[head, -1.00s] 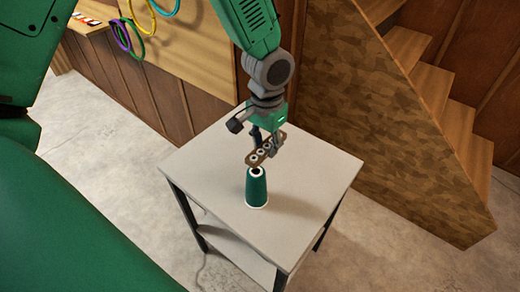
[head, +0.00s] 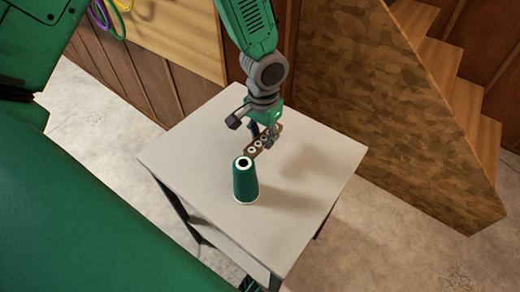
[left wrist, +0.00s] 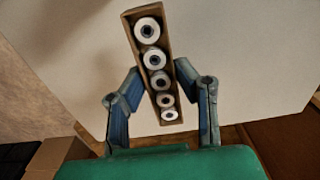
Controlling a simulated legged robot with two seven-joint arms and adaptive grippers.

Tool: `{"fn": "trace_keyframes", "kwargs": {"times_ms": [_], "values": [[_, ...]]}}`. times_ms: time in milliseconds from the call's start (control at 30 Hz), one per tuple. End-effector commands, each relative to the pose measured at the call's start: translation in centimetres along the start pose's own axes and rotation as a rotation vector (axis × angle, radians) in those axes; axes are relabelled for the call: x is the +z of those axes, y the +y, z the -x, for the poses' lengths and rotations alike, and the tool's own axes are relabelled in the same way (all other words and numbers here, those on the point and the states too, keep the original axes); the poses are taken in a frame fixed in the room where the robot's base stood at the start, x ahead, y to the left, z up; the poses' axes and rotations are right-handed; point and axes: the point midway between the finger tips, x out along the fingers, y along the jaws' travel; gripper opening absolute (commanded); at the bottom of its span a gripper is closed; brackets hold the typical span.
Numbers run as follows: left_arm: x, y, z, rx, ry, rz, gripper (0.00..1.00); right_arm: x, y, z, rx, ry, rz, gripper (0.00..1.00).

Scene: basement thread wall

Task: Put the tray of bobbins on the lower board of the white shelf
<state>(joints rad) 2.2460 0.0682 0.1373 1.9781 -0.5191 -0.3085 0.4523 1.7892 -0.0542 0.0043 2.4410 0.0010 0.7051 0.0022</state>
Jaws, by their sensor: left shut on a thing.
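The tray of bobbins (head: 257,145) is a narrow brown tray with a row of white bobbins. My left gripper (head: 263,137) is shut on it, one finger on each side, above the pale top of a stand (head: 310,190). In the left wrist view the tray (left wrist: 168,42) runs lengthwise between the two fingers (left wrist: 160,95), with several dark-centred bobbins in it. The stand has dark legs and a lower board (head: 228,249), mostly hidden under the top. I cannot tell whether this stand is the white shelf. My right gripper is not in view.
A green thread cone (head: 245,183) stands upright on the stand top, just in front of the tray. Wooden stairs with a patterned side panel (head: 385,110) rise at the right. Coloured rings hang on the wall at upper left. Concrete floor (head: 100,120) is clear beside the stand.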

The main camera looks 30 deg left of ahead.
Motion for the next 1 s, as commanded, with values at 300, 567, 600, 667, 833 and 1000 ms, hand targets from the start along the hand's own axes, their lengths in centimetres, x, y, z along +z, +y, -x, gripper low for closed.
{"fn": "trace_keyframes", "kwargs": {"times_ms": [300,567,600,667,833,1000], "values": [[0.1,-0.2,-3.5,0.003,0.000,0.000,0.08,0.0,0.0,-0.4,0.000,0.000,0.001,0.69],[0.1,0.0,-6.6,-0.001,0.000,-0.001,0.08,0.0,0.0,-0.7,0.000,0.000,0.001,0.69],[0.1,0.1,-6.5,-0.001,0.001,-0.001,0.05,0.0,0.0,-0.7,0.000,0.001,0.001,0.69],[0.1,0.1,-6.5,-0.001,0.001,-0.001,0.05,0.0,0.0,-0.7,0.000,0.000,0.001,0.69],[0.1,-0.1,-6.7,0.001,0.001,0.000,0.05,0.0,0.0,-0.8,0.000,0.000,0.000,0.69],[0.1,-0.1,-6.8,0.002,0.001,0.001,0.47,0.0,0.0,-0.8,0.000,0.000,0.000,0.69]]}}
